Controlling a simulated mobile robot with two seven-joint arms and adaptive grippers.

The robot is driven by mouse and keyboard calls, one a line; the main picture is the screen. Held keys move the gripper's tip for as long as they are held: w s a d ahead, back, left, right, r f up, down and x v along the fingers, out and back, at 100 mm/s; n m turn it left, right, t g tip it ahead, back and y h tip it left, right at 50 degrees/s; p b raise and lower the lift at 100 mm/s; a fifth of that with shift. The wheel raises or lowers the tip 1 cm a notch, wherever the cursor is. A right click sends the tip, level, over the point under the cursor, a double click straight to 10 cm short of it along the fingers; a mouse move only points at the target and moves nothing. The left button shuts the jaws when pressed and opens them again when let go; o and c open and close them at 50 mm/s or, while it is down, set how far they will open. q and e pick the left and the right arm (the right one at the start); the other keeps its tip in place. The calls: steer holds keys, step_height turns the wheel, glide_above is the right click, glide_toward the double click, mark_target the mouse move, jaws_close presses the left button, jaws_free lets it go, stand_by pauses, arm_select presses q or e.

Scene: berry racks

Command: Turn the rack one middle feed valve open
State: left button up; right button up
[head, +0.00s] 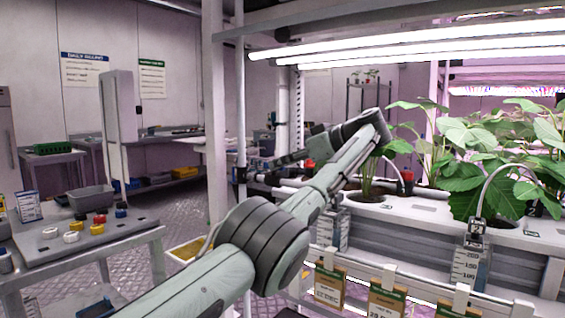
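My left arm reaches up from the bottom centre of the head view and bends back to the left at its wrist. The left gripper (284,161) is dark and small, near the white post at the rack's left end; its fingers are too small and overlapped to tell open from shut. Another red handle (408,176) stands on a dark fitting on the white feed pipe, farther right. Which is the middle valve is unclear. My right gripper is out of view.
The white planting rack (400,212) holds leafy plants (478,150) under bright lamps. Seed packets (386,300) and graduated holders (468,262) hang on its front. A white upright (215,120) stands left of the gripper. A grey cart (95,240) stands at left.

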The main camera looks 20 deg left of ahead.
arm_select(q)
steer(key=o, duration=0.3)
steer(key=shift+v, duration=3.75)
steer(key=shift+f, duration=0.1)
